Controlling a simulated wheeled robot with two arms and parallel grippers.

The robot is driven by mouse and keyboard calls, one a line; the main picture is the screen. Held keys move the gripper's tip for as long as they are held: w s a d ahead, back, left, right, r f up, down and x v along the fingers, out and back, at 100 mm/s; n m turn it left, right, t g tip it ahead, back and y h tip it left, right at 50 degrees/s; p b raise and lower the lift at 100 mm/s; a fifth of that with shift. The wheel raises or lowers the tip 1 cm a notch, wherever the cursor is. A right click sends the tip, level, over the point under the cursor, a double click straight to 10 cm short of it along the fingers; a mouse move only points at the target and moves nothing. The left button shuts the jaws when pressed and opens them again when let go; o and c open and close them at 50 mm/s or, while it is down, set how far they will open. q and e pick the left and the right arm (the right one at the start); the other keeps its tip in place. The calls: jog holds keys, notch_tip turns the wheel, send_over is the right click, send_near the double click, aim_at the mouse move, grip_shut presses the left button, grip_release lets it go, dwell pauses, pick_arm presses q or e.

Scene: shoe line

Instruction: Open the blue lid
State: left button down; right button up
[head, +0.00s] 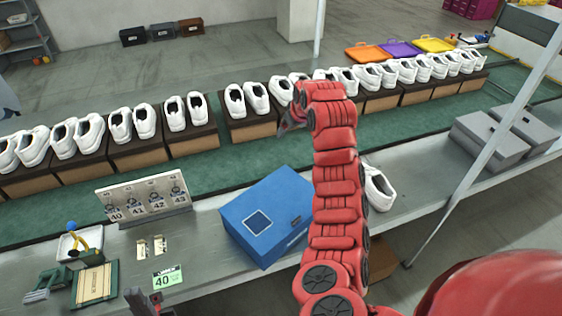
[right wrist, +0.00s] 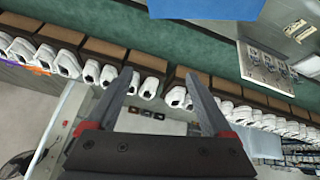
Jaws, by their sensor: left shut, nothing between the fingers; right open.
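A blue box (head: 290,243) stands on the grey workbench, and its blue lid (head: 272,200) lies shut on top, with a dark square label on it. A blue surface (right wrist: 205,8) also shows at the top edge of the right wrist view. My right gripper (head: 289,122) is raised above and beyond the box, over the green conveyor; my red arm covers the box's right side. In the right wrist view its fingers (right wrist: 159,74) are spread and empty. My left gripper (head: 144,301) is at the bottom edge, left of the box, shut and empty.
White shoes on boxes line the green conveyor (head: 235,150) behind the bench. A size-number rack (head: 145,198), a green 40 card (head: 168,277) and a tray (head: 80,244) lie left of the box. A white shoe (head: 379,189) stands right of my arm. Grey boxes (head: 490,138) stand farther right.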

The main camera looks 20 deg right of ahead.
jog(key=s+a+r+g+y, duration=0.1)
jog(key=s+r+g, duration=0.1)
jog(key=s, duration=0.3)
jog(key=b+x, duration=0.5)
jog(key=x, duration=1.2)
jog(key=shift+a+f, duration=0.3)
jog(key=shift+f, duration=0.05)
